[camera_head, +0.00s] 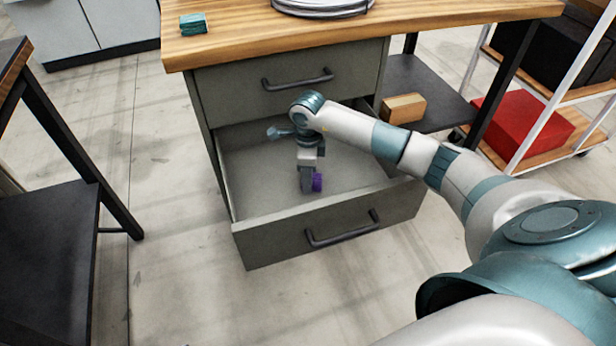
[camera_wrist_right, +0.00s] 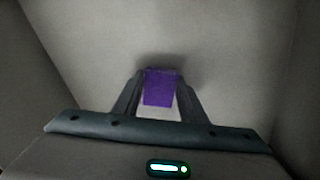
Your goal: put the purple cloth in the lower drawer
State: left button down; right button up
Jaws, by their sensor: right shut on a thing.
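The lower drawer (camera_head: 275,244) is pulled open under the wooden-topped workbench. The purple cloth (camera_head: 317,182) is inside the drawer's outline, at the fingers of my right gripper (camera_head: 308,184). In the right wrist view the purple cloth (camera_wrist_right: 160,87) sits between the two fingertips, and the right gripper (camera_wrist_right: 160,92) is shut on it. The grey drawer floor is close behind the cloth; I cannot tell whether the cloth touches it. My left gripper is not in view.
The upper drawer (camera_head: 292,80) above is closed. A teal block (camera_head: 193,24) and a round grey item (camera_head: 322,5) lie on the benchtop. A wooden block (camera_head: 403,108) sits on a dark shelf to the right. A red box (camera_head: 524,124) is on a rack at the right.

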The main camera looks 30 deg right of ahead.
jog(key=shift+f, duration=0.1)
jog(key=o, duration=1)
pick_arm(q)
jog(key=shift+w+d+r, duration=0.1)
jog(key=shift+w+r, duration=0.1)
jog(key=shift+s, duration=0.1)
pick_arm(e)
jog(key=shift+r, duration=0.4)
notch_tip(320, 180, up, 6)
jog(key=shift+r+p, duration=0.25)
jog(key=shift+p, duration=0.1)
jog(key=shift+r, duration=0.25)
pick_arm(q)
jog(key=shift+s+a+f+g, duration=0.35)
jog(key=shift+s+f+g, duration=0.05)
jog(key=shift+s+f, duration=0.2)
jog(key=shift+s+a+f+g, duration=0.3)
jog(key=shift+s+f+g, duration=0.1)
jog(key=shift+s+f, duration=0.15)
